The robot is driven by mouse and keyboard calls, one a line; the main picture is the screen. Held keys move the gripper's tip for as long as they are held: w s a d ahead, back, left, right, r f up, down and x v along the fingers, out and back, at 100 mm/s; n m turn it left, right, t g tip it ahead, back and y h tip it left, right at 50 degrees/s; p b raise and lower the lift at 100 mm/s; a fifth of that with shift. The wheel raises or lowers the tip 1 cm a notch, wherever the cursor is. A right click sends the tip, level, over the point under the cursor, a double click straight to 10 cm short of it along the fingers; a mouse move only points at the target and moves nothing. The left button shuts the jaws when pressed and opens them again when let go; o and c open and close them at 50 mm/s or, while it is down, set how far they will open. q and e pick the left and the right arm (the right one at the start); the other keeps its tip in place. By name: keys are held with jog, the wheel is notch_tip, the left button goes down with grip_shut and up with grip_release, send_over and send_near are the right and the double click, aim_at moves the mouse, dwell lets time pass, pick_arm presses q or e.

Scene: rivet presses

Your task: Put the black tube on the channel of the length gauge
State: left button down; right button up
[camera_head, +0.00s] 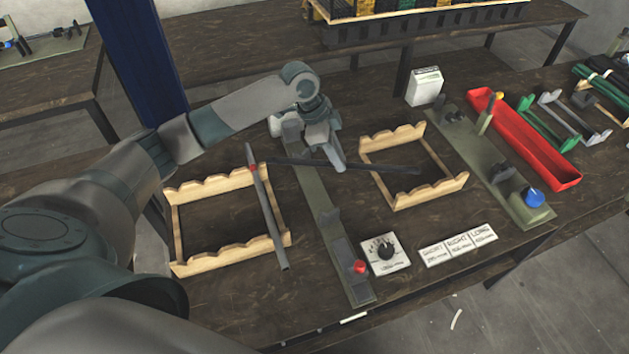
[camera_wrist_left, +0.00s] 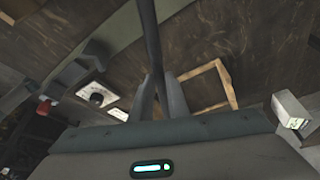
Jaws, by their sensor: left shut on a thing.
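My left gripper (camera_head: 338,163) is shut on the black tube (camera_head: 385,167), holding it near its middle. The tube lies roughly crosswise in the head view, passing over the length gauge (camera_head: 318,195) and reaching right across the right wooden rack. In the left wrist view the tube (camera_wrist_left: 150,40) runs up from between the fingers (camera_wrist_left: 158,98). The gauge is a long olive plate with upright pieces and a red knob (camera_head: 360,266) at its near end. I cannot tell the tube's exact height above it. My right gripper is not in view.
The right wooden rack (camera_head: 436,190) looks empty. A dial box (camera_head: 386,254) and label plate (camera_head: 458,246) lie in front. A red tray (camera_head: 525,140) and green fixture (camera_head: 480,160) stand right.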

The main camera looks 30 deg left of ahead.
pick_arm(q)
jog(key=w+r+m+g, duration=0.4)
jog(key=w+r+m, duration=0.2)
jog(key=m, duration=0.7)
jog(key=shift+r+g+y+p, duration=0.3)
jog(key=shift+r+g+y, duration=0.1)
jog(key=shift+r, duration=0.05)
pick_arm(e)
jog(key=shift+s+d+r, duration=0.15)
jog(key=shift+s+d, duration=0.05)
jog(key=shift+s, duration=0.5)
